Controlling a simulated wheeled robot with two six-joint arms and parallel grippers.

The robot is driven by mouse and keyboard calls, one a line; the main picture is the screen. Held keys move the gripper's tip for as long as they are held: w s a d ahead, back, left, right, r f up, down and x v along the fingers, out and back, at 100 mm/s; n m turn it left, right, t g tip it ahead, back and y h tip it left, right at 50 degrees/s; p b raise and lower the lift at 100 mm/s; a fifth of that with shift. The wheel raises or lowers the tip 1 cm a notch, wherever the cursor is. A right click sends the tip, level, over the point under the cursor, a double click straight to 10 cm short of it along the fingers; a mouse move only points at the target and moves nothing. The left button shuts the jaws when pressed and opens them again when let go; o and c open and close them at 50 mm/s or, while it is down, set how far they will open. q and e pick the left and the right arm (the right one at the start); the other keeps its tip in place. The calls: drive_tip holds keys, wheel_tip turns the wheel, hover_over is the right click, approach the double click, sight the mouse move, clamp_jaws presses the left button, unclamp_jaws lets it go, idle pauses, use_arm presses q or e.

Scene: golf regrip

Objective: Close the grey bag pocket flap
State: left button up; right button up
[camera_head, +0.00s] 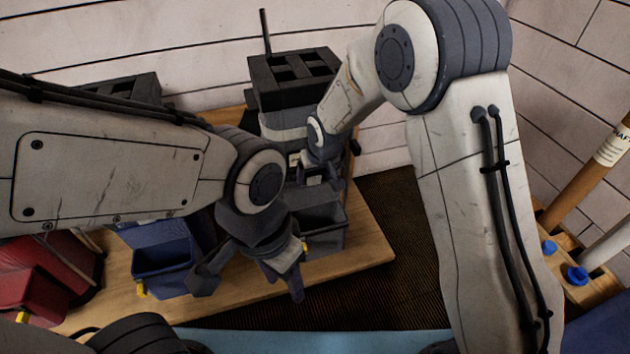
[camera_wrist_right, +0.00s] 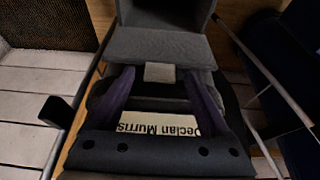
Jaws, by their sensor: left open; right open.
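The grey bag (camera_head: 285,85) stands on the wooden platform, its dark divided top upright. Its pocket (camera_head: 325,238) juts out low at the front, with its top open. In the right wrist view the pocket's hollow (camera_wrist_right: 165,12) shows at the top edge. The grey flap (camera_wrist_right: 155,45), with a pale square patch (camera_wrist_right: 160,72), lies beside it, raised off the opening. My right gripper (camera_wrist_right: 160,95) is open, its fingers on either side of the patch; contact is unclear. In the head view it is at the bag's front (camera_head: 317,172). My left gripper (camera_head: 248,285) is open, left of the pocket and partly covering it.
A blue bag pocket (camera_head: 160,262) and a red bag (camera_head: 35,280) stand to the left. A name label (camera_wrist_right: 150,122) is on the grey bag. The wooden platform (camera_head: 365,245) ends at a dark mat (camera_head: 390,200). Shafts (camera_head: 590,170) stand in a wooden rack at right.

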drive_tip(key=shift+w+f, duration=0.1)
drive_tip(key=shift+f, duration=0.1)
clamp_jaws()
idle(1.4)
